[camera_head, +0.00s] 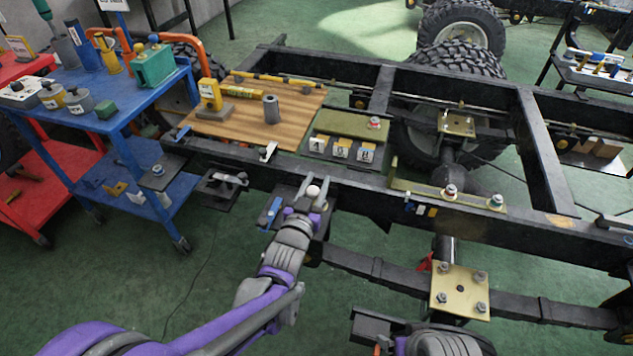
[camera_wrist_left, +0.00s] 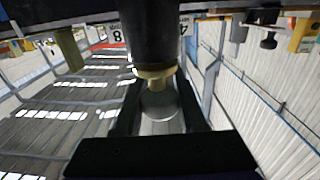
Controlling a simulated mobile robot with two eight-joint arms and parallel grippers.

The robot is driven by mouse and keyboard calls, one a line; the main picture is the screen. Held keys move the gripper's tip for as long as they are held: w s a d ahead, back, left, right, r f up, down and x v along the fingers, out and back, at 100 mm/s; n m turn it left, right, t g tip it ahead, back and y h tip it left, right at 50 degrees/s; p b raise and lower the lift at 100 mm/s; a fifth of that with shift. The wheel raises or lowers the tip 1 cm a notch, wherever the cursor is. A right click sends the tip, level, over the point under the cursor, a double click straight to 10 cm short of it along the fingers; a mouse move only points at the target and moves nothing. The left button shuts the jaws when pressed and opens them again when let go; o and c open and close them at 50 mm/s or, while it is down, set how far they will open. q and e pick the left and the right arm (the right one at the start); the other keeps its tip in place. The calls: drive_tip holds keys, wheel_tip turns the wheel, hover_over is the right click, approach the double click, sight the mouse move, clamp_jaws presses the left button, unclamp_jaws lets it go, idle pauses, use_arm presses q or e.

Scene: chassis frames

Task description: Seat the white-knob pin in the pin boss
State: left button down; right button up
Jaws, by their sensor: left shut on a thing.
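The white-knob pin shows by its round white knob (camera_head: 313,191) in the head view, at the near frame rail. My left gripper (camera_head: 306,197) is shut on the knob, with a finger on each side. In the left wrist view the pale knob (camera_wrist_left: 160,104) sits between the dark fingers, with a brass-coloured collar (camera_wrist_left: 155,72) against it. A thick dark cylinder (camera_wrist_left: 145,35), which looks like the pin boss, lines up with the collar. I cannot tell how deep the pin sits.
A blue-handled part (camera_head: 273,208) lies just left of my left gripper. The black chassis rail (camera_head: 350,191) runs behind it. A wooden board (camera_head: 290,122) with a grey cylinder (camera_head: 271,109) lies across the frame. A blue cart (camera_head: 130,90) stands at left; green floor is clear below.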

use_arm(q)
drive_tip(key=shift+c, duration=2)
unclamp_jaws()
drive_tip(key=shift+r, duration=0.15)
drive_tip(key=shift+r+p, duration=1)
drive_tip(key=shift+r, duration=0.4)
wheel_tip(320, 180, up, 5)
drive_tip(key=p, duration=0.3)
